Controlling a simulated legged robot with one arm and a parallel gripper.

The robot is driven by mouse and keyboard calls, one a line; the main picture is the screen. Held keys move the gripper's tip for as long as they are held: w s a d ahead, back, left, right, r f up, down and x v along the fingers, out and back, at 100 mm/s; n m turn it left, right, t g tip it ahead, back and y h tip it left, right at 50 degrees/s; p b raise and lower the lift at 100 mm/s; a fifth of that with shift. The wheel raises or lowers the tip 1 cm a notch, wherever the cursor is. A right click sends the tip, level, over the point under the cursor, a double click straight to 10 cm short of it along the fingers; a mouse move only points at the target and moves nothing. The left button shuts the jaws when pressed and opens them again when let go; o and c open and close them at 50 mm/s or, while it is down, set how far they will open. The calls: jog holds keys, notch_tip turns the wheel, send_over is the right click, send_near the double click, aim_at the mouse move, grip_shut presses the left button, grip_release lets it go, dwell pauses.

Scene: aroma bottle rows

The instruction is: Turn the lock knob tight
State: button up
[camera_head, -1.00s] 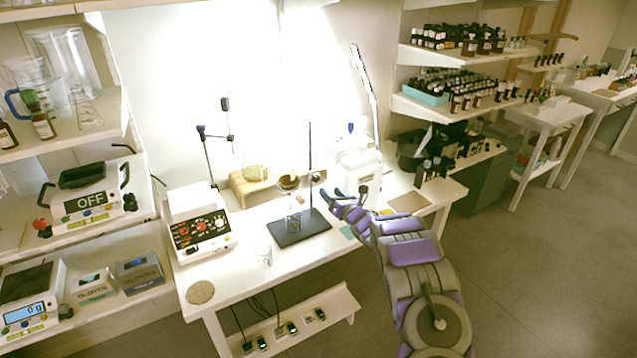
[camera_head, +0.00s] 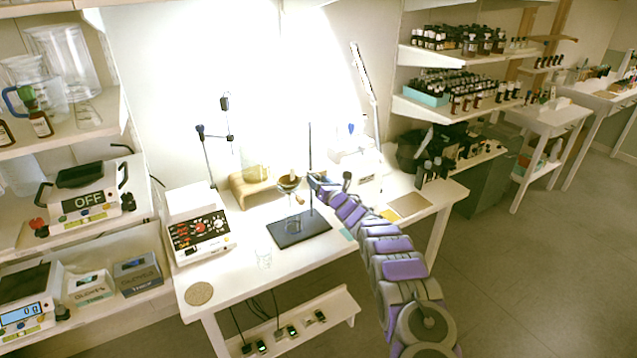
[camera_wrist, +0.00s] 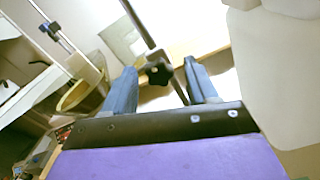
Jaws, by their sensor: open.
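The lock knob (camera_wrist: 159,73) is a small black lobed knob on the stand's thin metal rod. In the wrist view it sits between the tips of my gripper (camera_wrist: 160,88), whose two blue fingers are apart with one on each side of it. I cannot tell whether either finger touches it. In the head view my gripper (camera_head: 318,184) is beside the upright rod (camera_head: 310,150) of the stand, and the knob is too small to make out there. The stand's dark base (camera_head: 300,232) lies on the white table.
A ring-held bowl (camera_head: 289,183) is left of the rod, and a glass beaker (camera_head: 293,222) stands on the base. A white device (camera_head: 369,180) is close on the right. A control box (camera_head: 200,235) stands at the table's left. The table's front middle is mostly clear.

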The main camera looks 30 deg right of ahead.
jog(key=shift+w+r, duration=0.1)
jog(key=shift+w, duration=0.25)
jog(key=c, duration=1.1)
